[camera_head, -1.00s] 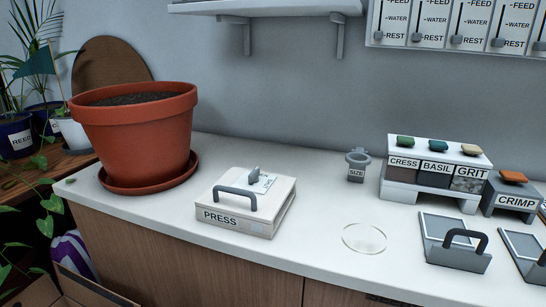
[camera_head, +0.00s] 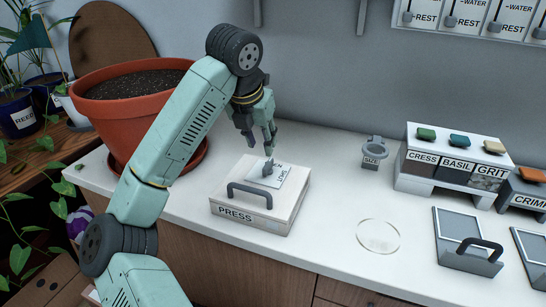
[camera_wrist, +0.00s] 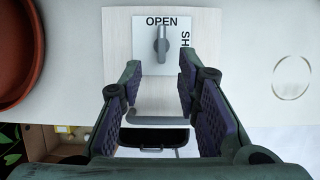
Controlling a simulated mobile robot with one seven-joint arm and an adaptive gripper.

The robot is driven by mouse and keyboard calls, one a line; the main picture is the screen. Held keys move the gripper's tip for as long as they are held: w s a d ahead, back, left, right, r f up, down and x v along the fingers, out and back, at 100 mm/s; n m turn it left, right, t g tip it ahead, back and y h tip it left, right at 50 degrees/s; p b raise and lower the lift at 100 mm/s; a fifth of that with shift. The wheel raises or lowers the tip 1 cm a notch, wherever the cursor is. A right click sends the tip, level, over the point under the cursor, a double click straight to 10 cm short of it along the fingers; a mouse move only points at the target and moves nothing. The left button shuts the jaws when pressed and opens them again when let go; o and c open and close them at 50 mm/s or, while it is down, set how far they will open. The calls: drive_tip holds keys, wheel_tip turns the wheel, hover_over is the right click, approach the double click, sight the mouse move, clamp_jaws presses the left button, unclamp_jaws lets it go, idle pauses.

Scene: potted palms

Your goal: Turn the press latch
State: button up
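The press (camera_head: 262,195) is a pale flat box on the white counter, labelled PRESS, with a grey bar handle (camera_head: 250,193) at its front. Its latch (camera_head: 268,167) is a small grey knob on a white plate on top. In the wrist view the latch (camera_wrist: 161,45) points along the line to the word OPEN, and part of a second word, SH, shows at the plate's right side. My gripper (camera_head: 262,147) is above the back of the press, near the latch. In the wrist view its fingers (camera_wrist: 160,75) are spread apart with nothing between them, the latch lying beyond their tips.
A large terracotta pot (camera_head: 130,120) stands left, behind my arm. A size ring (camera_head: 374,152), a clear disc (camera_head: 378,236), a seed-bin stand (camera_head: 450,165) and trays (camera_head: 462,240) are to the right. The counter between press and ring is clear.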

sight(268, 164)
drive_tip(key=p+x, duration=0.1)
drive_tip(key=x, duration=0.8)
drive_tip(key=shift+d+f+p, duration=0.1)
drive_tip(key=shift+d+p, duration=0.1)
drive_tip(key=shift+p, duration=0.2)
clamp_jaws()
